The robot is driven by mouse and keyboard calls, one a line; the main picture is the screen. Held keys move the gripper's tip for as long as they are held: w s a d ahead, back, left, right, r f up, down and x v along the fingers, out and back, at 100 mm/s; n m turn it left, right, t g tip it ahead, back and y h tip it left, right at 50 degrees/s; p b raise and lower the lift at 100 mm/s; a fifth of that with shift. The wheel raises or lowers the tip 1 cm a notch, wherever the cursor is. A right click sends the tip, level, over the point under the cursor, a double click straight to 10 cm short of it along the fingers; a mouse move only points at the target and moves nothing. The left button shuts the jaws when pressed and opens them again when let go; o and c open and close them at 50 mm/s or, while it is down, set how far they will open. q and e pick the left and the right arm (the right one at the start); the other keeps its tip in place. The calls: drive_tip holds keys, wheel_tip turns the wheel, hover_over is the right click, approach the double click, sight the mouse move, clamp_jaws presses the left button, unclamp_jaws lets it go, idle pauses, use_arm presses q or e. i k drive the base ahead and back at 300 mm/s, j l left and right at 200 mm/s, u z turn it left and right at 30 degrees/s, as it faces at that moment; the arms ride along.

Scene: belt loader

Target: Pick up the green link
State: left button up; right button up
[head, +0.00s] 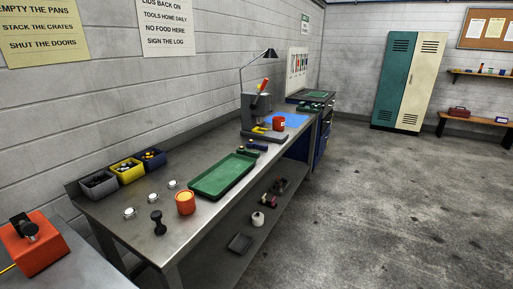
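I cannot make out a clear green link at this distance. A small dark green piece (257,145) lies on the steel bench (165,237), just beyond the green tray (205,190); I cannot tell whether it is the link. The tray is shallow and looks empty. Neither of my grippers is in the head view.
An orange cup (185,207), a black dumbbell-shaped piece (158,224) and several small white-topped items stand on the near bench. Grey, yellow and blue bins (127,171) line the wall. A press (253,112), lamp and red mug (279,123) stand farther along. The floor (385,205) at right is clear.

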sight(251, 152)
drive_tip(key=i+l+u, duration=0.1)
drive_tip(key=u, duration=0.35)
drive_tip(key=i+l+u, duration=0.15)
drive_tip(key=u, duration=0.25)
drive_tip(key=i+l+u, duration=0.1)
drive_tip(key=u, duration=0.35)
drive_tip(key=i+l+u, duration=0.15)
drive_tip(key=l, duration=0.55)
drive_tip(key=i+l+u, duration=0.1)
drive_tip(key=l, duration=0.65)
drive_tip(key=i+l+u, duration=0.15)
drive_tip(key=l, duration=0.6)
drive_tip(key=i+l+u, duration=0.1)
drive_tip(key=l, duration=0.7)
drive_tip(key=i+l+u, duration=0.15)
drive_tip(key=l, duration=0.6)
